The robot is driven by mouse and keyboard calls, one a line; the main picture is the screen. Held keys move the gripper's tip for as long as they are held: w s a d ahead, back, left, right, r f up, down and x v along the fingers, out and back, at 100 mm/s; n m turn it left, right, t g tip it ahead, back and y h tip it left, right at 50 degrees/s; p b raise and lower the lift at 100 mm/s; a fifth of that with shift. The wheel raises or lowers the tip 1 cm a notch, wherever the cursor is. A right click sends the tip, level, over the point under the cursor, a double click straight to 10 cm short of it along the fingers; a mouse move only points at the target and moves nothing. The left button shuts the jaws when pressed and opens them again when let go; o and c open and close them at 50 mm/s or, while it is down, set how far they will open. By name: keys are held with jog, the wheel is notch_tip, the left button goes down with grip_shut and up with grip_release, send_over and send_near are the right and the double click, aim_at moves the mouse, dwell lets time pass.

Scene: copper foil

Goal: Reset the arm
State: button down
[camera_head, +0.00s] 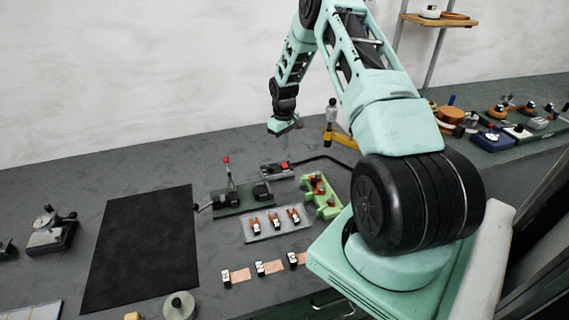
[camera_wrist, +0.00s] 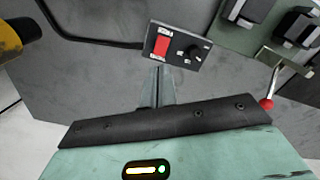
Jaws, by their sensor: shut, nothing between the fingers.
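My arm is mint green with black joints. It reaches up and over the bench in the head view. My gripper (camera_head: 285,147) hangs down above the bench, behind the tray of clips, and is shut and empty. In the wrist view the closed fingers of my gripper (camera_wrist: 159,72) point at the small switch box. That switch box (camera_head: 277,170) has a red switch and a black knob, and it also shows in the wrist view (camera_wrist: 178,47). I cannot tell the exact gap between the fingertips and the box.
A green lever fixture (camera_head: 238,200) with a red-tipped handle stands left of the switch box. A clear tray (camera_head: 262,236) holds red-handled clips. A light green fixture (camera_head: 321,196) and a yellow stand (camera_head: 341,137) are near. A black mat (camera_head: 140,245) lies left, bare.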

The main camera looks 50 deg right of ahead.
dwell(0.5)
jog(key=w+a+r+n+b, duration=0.1)
jog(key=a+r, duration=0.3)
jog(key=a, duration=0.5)
jog(key=w+a+r+n+b, duration=0.1)
jog(key=w+a+r, duration=0.15)
jog(key=a, duration=0.65)
jog(key=s+a+r+n+y+b, duration=0.1)
jog(key=s+a+r, duration=0.2)
jog(key=a, duration=0.5)
jog(key=s+a+r+n+b, duration=0.1)
jog(key=s+a+r, duration=0.2)
jog(key=a, duration=0.5)
jog(key=s+a+r+n+b, duration=0.2)
jog(key=s+a+r+b, duration=0.1)
jog(key=s+a, duration=1)
jog(key=s+a+n+b, duration=0.1)
jog(key=s+a+n, duration=0.1)
jog(key=s, duration=1.3)
jog(key=shift+r, duration=0.1)
